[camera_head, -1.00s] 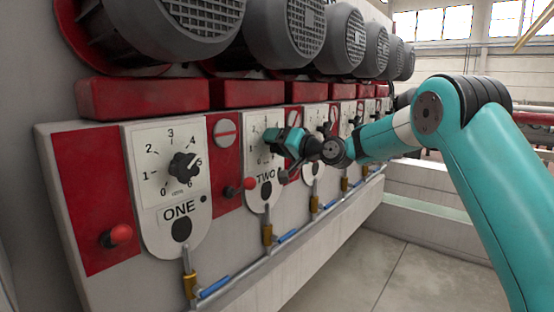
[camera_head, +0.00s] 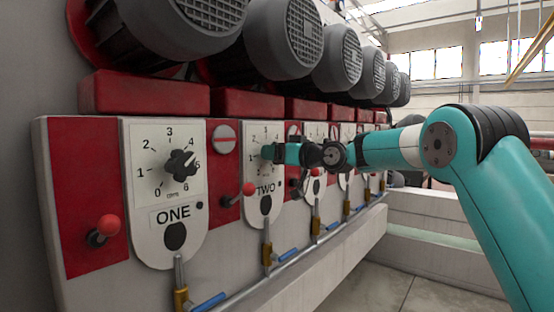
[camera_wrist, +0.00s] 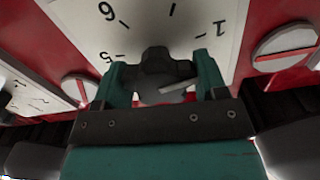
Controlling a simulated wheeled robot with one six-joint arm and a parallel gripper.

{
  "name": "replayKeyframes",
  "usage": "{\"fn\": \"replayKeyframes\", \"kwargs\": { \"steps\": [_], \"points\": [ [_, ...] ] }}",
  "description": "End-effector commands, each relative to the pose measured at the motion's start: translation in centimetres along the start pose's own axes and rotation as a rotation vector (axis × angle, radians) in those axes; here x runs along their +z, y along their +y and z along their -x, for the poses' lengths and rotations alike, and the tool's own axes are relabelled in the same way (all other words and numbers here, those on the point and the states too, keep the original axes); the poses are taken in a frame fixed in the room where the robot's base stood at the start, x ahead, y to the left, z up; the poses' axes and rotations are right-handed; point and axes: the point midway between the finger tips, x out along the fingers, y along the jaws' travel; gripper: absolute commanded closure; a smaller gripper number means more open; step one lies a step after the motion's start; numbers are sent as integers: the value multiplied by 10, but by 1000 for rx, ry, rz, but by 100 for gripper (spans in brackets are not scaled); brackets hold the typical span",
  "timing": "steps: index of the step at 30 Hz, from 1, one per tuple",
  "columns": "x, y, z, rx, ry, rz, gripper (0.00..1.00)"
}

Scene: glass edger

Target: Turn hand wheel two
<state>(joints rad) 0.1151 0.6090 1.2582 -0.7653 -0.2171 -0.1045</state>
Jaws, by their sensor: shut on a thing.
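The dial plate marked TWO (camera_head: 265,190) is on the machine front, right of plate ONE. Its hand wheel is mostly hidden behind my gripper (camera_head: 270,152) in the head view. In the wrist view the dark lobed hand wheel (camera_wrist: 165,70) with a pale pointer line sits between the two teal fingers of my gripper (camera_wrist: 163,85). The fingers are shut on it from both sides. Part of the dial scale (camera_wrist: 185,25) shows beyond it, with the figures 6, 5 and 1 visible.
Hand wheel one (camera_head: 181,165) is at the left, with its pointer near 5. Red-knobbed levers (camera_head: 108,226) and (camera_head: 249,188) stick out from the panel. Grey motors (camera_head: 285,38) hang above. A pipe with blue-handled valves (camera_head: 209,302) runs below.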

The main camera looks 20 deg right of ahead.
Motion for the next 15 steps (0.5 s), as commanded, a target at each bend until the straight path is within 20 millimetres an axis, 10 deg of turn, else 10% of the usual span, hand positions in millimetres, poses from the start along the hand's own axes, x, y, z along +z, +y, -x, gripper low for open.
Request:
{"fn": "replayKeyframes", "kwargs": {
  "steps": [14,15],
  "points": [
    [2,0,0,-2,-5,10,58],
    [2,0,0,-2,-5,10,27]
  ]
}}
